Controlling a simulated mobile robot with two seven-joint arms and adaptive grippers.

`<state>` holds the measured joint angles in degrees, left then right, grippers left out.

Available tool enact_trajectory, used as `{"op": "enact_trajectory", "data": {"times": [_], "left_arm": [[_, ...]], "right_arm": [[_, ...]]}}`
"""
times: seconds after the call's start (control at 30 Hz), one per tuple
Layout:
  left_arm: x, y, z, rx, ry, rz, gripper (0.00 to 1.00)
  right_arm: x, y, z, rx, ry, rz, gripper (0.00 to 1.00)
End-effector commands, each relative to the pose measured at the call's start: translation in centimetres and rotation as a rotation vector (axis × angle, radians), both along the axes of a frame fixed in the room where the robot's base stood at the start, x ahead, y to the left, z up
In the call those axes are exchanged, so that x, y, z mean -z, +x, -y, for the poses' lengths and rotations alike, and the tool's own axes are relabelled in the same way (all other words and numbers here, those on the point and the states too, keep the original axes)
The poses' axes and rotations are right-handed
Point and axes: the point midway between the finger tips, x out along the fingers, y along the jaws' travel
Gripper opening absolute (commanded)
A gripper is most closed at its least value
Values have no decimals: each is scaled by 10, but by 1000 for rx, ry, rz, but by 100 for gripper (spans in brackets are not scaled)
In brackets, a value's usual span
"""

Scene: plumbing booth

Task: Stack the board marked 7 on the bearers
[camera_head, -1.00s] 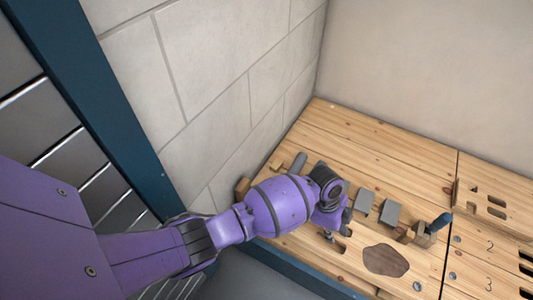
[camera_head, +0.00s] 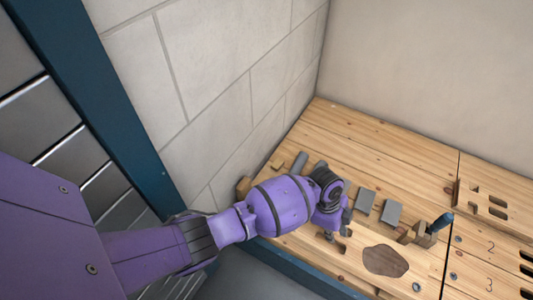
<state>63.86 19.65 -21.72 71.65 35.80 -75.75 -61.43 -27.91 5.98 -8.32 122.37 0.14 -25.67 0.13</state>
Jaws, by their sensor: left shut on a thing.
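My left gripper (camera_head: 337,236) is low over the wooden bench top (camera_head: 375,152), at its left front part beside a dark slot. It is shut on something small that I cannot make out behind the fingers. My purple left arm covers part of the bench edge. Boards marked 2 (camera_head: 491,246) and 3 (camera_head: 489,284) lie at the right of the bench. I cannot find a number 7 or tell the bearers in this view. My right gripper is not in view.
Two grey blocks (camera_head: 391,212) lie right of the gripper. A blue-handled tool (camera_head: 442,222) is by a wooden block. A dark brown patch (camera_head: 385,260) lies in front. A block wall (camera_head: 215,90) rises at the left. The back of the bench is clear.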

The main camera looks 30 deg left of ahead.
Motion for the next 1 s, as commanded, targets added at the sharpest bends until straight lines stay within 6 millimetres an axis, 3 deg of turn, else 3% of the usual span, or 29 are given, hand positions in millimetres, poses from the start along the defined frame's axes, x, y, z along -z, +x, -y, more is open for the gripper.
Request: {"op": "enact_trajectory", "data": {"times": [1.0], "left_arm": [[21, 4, 2, 2, -3, 8, 0]], "right_arm": [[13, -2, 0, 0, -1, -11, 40]]}}
